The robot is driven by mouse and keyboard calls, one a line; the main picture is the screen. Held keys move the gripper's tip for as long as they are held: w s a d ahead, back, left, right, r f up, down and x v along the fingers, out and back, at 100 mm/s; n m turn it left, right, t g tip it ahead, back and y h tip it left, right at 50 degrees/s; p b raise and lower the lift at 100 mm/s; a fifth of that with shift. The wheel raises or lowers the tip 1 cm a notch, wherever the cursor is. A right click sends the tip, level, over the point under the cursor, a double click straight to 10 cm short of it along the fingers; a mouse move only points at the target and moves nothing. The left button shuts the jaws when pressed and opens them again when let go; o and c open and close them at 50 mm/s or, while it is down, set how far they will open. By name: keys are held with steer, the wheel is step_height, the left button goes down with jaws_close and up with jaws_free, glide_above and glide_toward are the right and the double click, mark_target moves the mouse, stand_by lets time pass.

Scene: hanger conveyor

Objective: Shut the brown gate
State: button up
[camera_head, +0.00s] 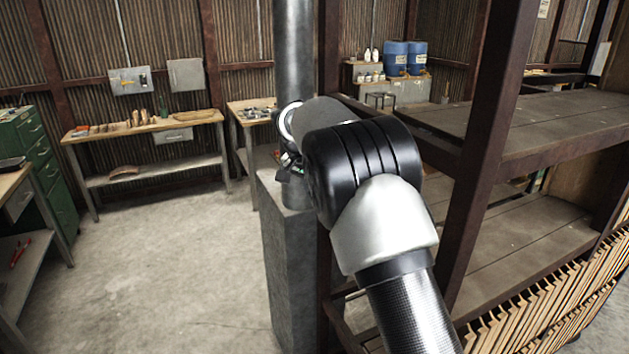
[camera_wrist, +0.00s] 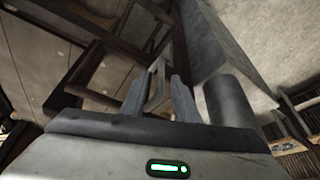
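I cannot clearly single out the brown gate. Rusty brown framework (camera_head: 480,150) stands at the right in the head view, and dark brown beams (camera_wrist: 90,75) cross the upper left of the wrist view. My gripper shows in the wrist view with its two fingers apart (camera_wrist: 160,92). A pale, narrow, bar-like piece (camera_wrist: 157,72) shows between the fingers; I cannot tell whether they touch it. In the head view my arm hides most of the gripper, which is near the grey post.
A grey round post (camera_head: 294,60) on a concrete block (camera_head: 287,265) stands close beside my arm. Wooden shelves (camera_head: 560,125) fill the right. A workbench (camera_head: 150,125) and a green cabinet (camera_head: 35,150) stand at the back left. The concrete floor at left is clear.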

steer(key=v, duration=1.6)
steer(key=shift+r, duration=0.4)
steer(key=shift+s+a, duration=0.1)
steer(key=shift+a, duration=0.05)
